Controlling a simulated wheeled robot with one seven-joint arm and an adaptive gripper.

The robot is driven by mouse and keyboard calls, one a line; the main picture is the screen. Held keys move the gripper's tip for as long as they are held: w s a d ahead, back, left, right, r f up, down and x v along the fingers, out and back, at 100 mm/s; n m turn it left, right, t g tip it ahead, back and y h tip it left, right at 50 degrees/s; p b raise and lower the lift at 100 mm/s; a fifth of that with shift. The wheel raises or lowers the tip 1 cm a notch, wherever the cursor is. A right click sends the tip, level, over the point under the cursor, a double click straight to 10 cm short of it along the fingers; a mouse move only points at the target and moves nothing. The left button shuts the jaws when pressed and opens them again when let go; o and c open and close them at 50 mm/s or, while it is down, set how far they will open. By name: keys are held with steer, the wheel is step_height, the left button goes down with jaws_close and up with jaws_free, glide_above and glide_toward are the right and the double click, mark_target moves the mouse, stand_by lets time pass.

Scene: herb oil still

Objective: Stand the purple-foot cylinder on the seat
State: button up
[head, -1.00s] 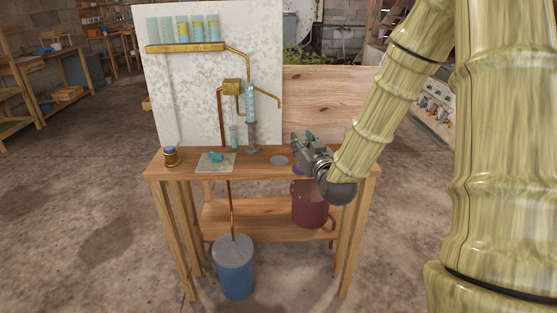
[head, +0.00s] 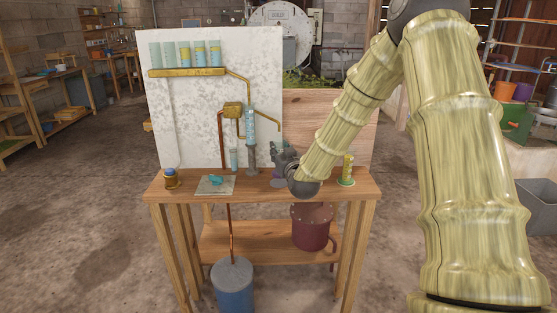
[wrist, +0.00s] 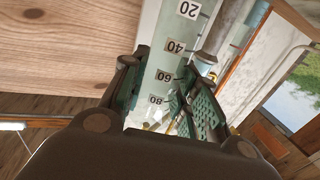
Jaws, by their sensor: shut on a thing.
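My gripper (head: 284,160) is over the tabletop, right of the tall clear column, and shut on a clear graduated cylinder (wrist: 172,60). In the wrist view the cylinder stands between the dark finger pads, with marks 20 to 80 showing. In the head view its purple foot (head: 278,183) shows just under my gripper, low at the tabletop. I cannot tell whether the foot touches the surface. The grey round seat is hidden now behind my gripper and the foot.
A green-footed cylinder with yellow contents (head: 346,170) stands right of my arm. A backboard (head: 190,120) with brass pipes rises behind.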

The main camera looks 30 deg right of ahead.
steer(key=shift+w, duration=0.3)
steer(key=shift+w+f, duration=0.1)
steer(key=shift+f, duration=1.7)
steer(key=o, duration=1.1)
steer(key=shift+f, duration=0.15)
steer(key=shift+c, duration=0.2)
